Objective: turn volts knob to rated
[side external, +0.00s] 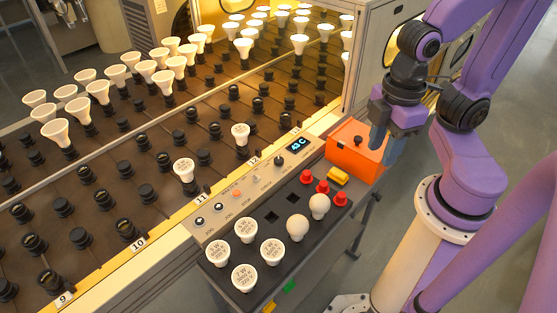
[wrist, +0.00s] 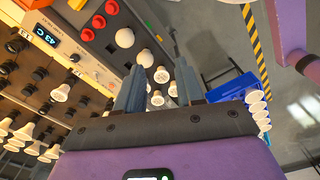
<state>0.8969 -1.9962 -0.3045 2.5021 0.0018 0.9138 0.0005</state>
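The control panel (side external: 225,205) is a beige strip along the conveyor edge, with several small knobs and buttons and a blue display (side external: 299,145) reading 43C. A black knob (side external: 280,160) sits beside the display; its label is too small to read, so I cannot tell which knob is volts or its setting. The display (wrist: 45,35) and a dark knob (wrist: 75,58) also show in the wrist view. My gripper (side external: 384,144) is at the right end of an orange box, away from the panel knobs. In the wrist view my gripper (wrist: 160,85) has its fingers apart, with nothing held.
The orange box (side external: 352,150) has a dark part on top. A dark tray (side external: 270,213) holds several bulbs, red pieces (side external: 322,187) and a yellow block (side external: 338,176). The bulb conveyor (side external: 110,190) lies behind the panel. A blue bin (wrist: 230,90) shows in the wrist view.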

